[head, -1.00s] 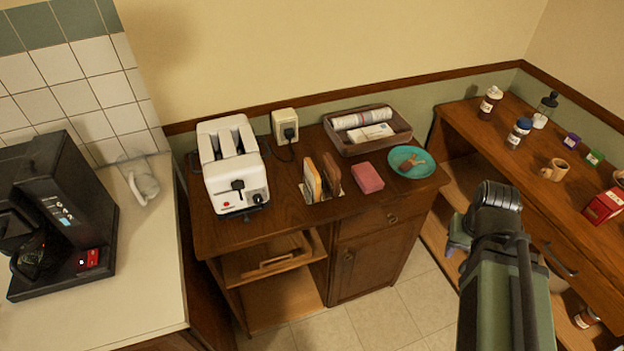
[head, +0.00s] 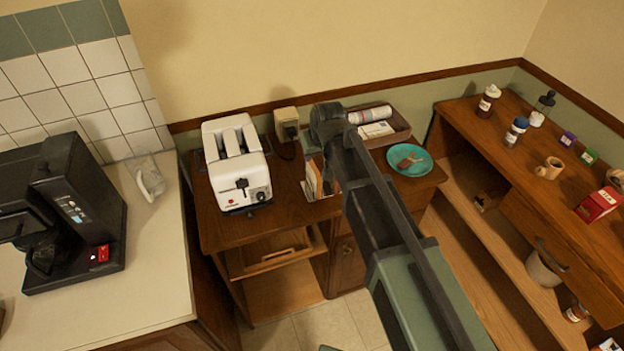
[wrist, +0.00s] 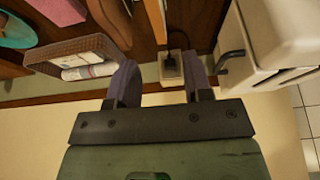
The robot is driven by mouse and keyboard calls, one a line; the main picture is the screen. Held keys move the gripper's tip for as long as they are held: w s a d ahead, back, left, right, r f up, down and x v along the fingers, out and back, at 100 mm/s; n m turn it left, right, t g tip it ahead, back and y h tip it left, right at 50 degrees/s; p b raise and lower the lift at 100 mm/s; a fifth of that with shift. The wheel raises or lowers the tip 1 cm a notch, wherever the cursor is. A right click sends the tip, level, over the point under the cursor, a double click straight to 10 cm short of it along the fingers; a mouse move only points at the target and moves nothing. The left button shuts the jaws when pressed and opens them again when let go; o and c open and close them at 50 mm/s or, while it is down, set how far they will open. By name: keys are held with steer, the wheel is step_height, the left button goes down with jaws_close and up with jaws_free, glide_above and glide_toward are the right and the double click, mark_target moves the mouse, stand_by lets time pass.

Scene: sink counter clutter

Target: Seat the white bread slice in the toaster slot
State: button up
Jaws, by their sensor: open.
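The white toaster (head: 236,170) stands at the left of the wooden cabinet top, its slots facing up. It shows in part at the right of the wrist view (wrist: 265,35). The pale bread slice (head: 313,180) stands upright in a holder right of the toaster, partly covered by my arm. In the wrist view its edge (wrist: 156,15) is at the top, beside a dark brown slice (wrist: 110,20). My gripper (wrist: 161,84) is open and empty, with the slices beyond its fingertips. Its fingers are hidden behind my arm in the head view.
A wall socket with a plug (head: 287,124) is behind the toaster. A basket (head: 388,127) and a teal plate (head: 409,161) are to the right. A pink block (wrist: 62,10) shows in the wrist view. A coffee maker (head: 75,205) stands far left.

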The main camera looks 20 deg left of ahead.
mark_target(313, 164)
steer(key=b+x, duration=0.7)
steer(key=x, duration=0.3)
steer(key=shift+d+b, duration=0.15)
steer(key=shift+b, duration=0.2)
steer(key=shift+r, duration=0.25)
jaws_close()
